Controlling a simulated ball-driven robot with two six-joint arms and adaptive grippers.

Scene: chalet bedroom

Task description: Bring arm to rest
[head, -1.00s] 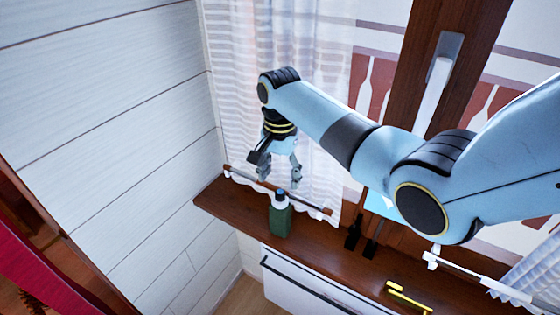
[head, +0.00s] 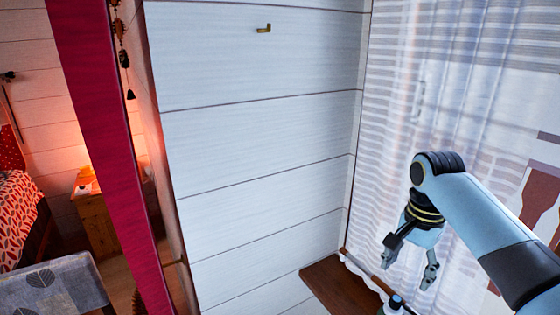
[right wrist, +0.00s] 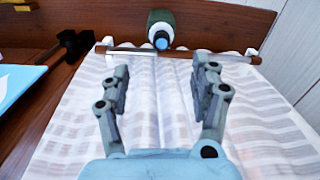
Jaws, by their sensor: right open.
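My right arm reaches in from the right in the head view, and its gripper (head: 409,268) hangs in front of the sheer curtain (head: 440,110). The gripper is open, with nothing between its fingers. It also shows in the right wrist view (right wrist: 165,82), with the fingers apart over the curtain fabric. A green bottle with a blue cap (right wrist: 160,30) stands on the wooden sill beyond the fingertips, apart from them. Only the top of the bottle (head: 396,303) shows at the head view's lower edge. My left gripper is not in view.
The wooden sill (head: 338,284) ends at the white plank wall (head: 255,150), which has a brass hook (head: 264,29). A curtain rod (right wrist: 180,52) crosses near the bottle.

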